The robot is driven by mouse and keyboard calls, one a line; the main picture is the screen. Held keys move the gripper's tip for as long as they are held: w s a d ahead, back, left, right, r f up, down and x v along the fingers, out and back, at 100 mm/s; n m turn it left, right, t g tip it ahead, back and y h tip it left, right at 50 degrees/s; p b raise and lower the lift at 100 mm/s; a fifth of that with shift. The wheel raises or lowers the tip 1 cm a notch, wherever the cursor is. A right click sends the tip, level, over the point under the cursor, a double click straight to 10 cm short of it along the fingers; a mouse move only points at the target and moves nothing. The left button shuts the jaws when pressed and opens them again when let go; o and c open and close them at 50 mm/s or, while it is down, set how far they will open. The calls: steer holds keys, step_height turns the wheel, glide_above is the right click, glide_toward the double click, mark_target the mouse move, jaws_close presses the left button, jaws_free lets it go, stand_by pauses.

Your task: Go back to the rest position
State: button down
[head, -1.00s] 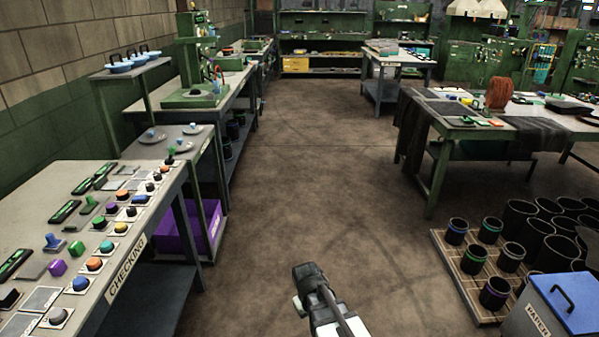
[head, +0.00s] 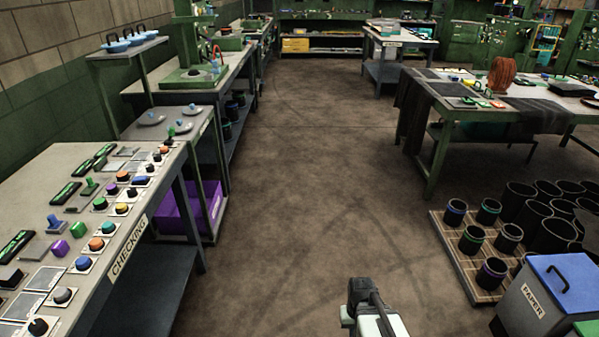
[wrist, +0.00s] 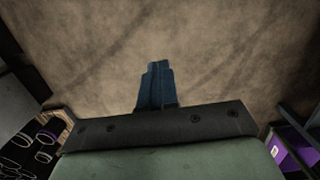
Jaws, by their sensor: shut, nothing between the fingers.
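My gripper shows in the wrist view (wrist: 157,85) with its two blue fingers closed together over the bare brown floor. Nothing is held between them. In the head view, part of my arm shows low in the picture, right of centre, over the open floor. The fingertips cannot be made out there. The arm is apart from the tables on both sides.
The checking table (head: 50,185) with several coloured buttons stands at left, a purple bin (head: 180,213) under the neighbouring bench. At right are a wooden rack (head: 452,262) of black sleeves and a blue-lidded paper bin (head: 520,310). The middle floor is clear.

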steer(key=s+f+g, duration=0.2)
steer(key=s+f, duration=0.5)
steer(key=s, duration=0.5)
steer(key=s+f+g, duration=0.3)
steer(key=s+f, duration=0.5)
steer(key=s, duration=0.5)
steer(key=shift+s+f+g, duration=0.15)
steer(key=shift+g, duration=0.15)
